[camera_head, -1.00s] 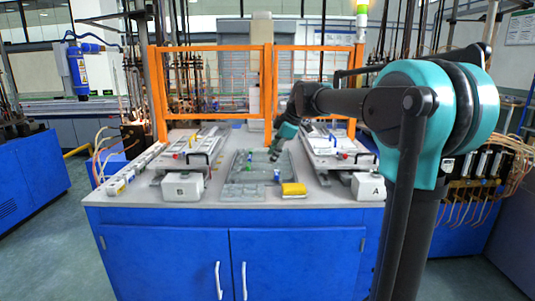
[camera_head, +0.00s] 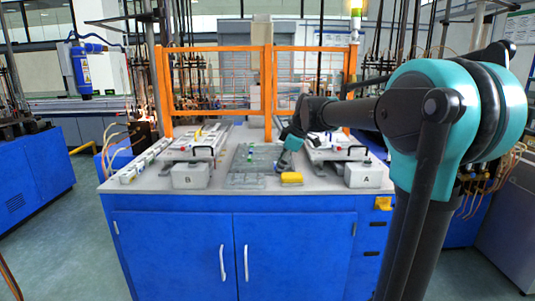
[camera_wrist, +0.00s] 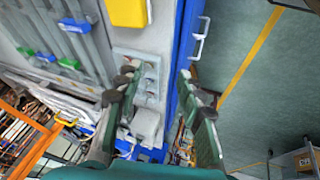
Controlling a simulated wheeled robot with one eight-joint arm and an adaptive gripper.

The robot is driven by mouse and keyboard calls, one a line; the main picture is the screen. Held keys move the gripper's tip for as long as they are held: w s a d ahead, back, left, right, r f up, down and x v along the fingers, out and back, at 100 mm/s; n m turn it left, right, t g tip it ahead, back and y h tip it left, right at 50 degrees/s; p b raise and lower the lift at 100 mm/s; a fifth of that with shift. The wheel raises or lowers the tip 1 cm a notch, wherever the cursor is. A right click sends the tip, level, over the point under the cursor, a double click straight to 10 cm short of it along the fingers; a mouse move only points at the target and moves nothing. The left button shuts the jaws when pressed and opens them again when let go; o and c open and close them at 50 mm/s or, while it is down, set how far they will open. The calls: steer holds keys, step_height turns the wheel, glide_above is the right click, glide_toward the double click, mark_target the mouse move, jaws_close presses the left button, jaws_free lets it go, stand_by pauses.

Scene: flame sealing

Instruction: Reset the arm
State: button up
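My arm reaches from the right side of the head view over the blue workbench (camera_head: 285,240). My gripper (camera_head: 283,165) is over the middle of the bench top, close to the grey tray (camera_head: 247,181) and the yellow block (camera_head: 291,178). In the wrist view my gripper (camera_wrist: 160,85) has its two fingers well apart, with nothing between them. The yellow block shows at the top of that view (camera_wrist: 127,12), beyond the fingers. The fingertips are too small to make out in the head view.
A white box marked B (camera_head: 190,176) and one marked A (camera_head: 362,175) stand on the bench's front, before white fixtures. An orange frame (camera_head: 268,95) stands at the back. The bench front has blue doors with white handles (camera_head: 222,262). Floor is clear at left.

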steer(key=s+d+f+m+h, duration=0.1)
steer(key=s+d+f+m, duration=0.4)
steer(key=s+f, duration=0.3)
steer(key=s+d+f+m+h, duration=0.1)
steer(key=s+d+f+m, duration=0.3)
steer(key=s+f, duration=0.5)
steer(key=s+d+f+m+h, duration=0.2)
steer(key=s+d+f+m, duration=0.3)
steer(key=s, duration=0.6)
step_height(320, 180, down, 4)
steer(key=shift+s+d+r+m+t, duration=0.2)
steer(key=shift+s+d+m+t, duration=0.1)
steer(key=shift+m, duration=0.9)
